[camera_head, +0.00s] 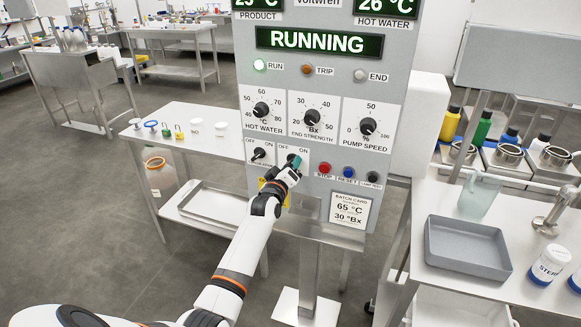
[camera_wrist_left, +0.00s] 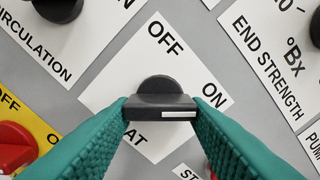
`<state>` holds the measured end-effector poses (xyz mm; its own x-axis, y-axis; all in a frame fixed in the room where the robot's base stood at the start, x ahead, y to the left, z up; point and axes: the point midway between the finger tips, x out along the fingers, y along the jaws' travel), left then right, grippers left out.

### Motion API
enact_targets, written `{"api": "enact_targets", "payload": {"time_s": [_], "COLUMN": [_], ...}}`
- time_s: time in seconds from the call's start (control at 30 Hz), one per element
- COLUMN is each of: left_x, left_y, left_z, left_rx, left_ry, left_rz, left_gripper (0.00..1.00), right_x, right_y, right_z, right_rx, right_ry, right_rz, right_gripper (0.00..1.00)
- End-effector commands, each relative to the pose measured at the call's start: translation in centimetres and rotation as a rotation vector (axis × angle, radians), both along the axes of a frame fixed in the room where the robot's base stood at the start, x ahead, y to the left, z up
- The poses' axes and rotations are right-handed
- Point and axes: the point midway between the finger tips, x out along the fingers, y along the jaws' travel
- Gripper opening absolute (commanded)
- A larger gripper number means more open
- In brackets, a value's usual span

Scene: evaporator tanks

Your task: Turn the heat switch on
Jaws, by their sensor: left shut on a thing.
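The heat switch (camera_wrist_left: 160,88) is a black knob with a bar handle on a white plate marked OFF and ON. In the left wrist view its bar lies level, with the white mark at its right end towards ON. Part of the name below it is covered; "AT" shows. My left gripper (camera_head: 295,162) has teal fingers and reaches the panel at this switch. In the left wrist view its fingers (camera_wrist_left: 160,108) are shut on the two ends of the bar. In the head view the gripper hides the knob. My right gripper is not in view.
The grey control panel (camera_head: 393,88) reads RUNNING, with the RUN lamp (camera_head: 260,65) lit. The circulation switch (camera_head: 258,154) is left of the gripper; red stop (camera_head: 324,168) and blue reset (camera_head: 348,172) buttons are right. A red knob (camera_wrist_left: 14,146) on yellow is close below.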

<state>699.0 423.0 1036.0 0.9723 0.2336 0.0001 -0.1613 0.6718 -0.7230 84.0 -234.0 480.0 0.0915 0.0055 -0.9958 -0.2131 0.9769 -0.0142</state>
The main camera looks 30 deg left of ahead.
Motion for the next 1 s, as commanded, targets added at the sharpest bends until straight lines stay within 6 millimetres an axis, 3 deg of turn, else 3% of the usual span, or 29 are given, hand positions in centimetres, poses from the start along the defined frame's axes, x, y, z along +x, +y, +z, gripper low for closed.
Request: {"api": "enact_targets", "payload": {"time_s": [0.6, 0.63, 0.73, 1.0], "left_x": [-0.02, -0.02, -0.02, -0.04], "left_y": [0.05, 0.04, 0.05, 0.02], "left_z": [-0.09, -0.08, -0.07, -0.04], "left_rx": [0.041, 0.041, 0.040, 0.038], "left_ry": [0.011, 0.011, 0.011, 0.009], "left_rz": [0.000, 0.000, 0.000, 0.000], "left_gripper": [0.19, 0.47, 0.63, 0.64], "right_x": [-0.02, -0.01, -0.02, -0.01], "right_y": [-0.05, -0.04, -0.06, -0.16], "right_z": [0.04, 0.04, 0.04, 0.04], "right_rx": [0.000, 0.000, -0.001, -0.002], "right_ry": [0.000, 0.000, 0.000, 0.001], "right_rz": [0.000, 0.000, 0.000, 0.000], "right_gripper": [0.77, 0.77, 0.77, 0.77]}}
